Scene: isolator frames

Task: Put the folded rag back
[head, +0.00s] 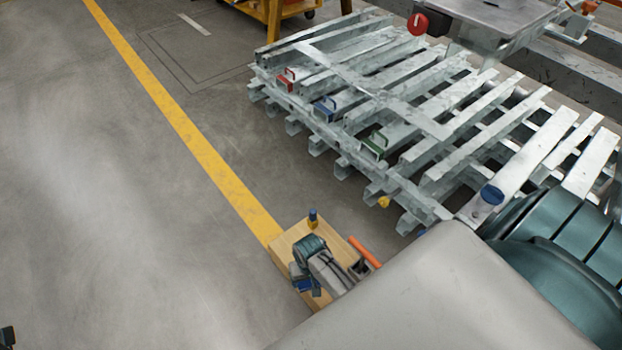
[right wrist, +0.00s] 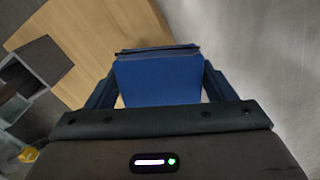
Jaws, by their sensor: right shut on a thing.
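The folded rag (right wrist: 158,78) is a flat blue block between the two dark fingers of my right gripper (right wrist: 158,62) in the right wrist view. I cannot tell whether the rag touches the wood. A dark piece at the bottom left corner of the head view seems to be my left gripper (head: 7,337), mostly cut off.
A grey open holder (head: 359,268) and an orange-handled tool (head: 364,250) are on the wood's right side. A metal frame (head: 420,125) with coloured locks lies beyond. The floor left is clear.

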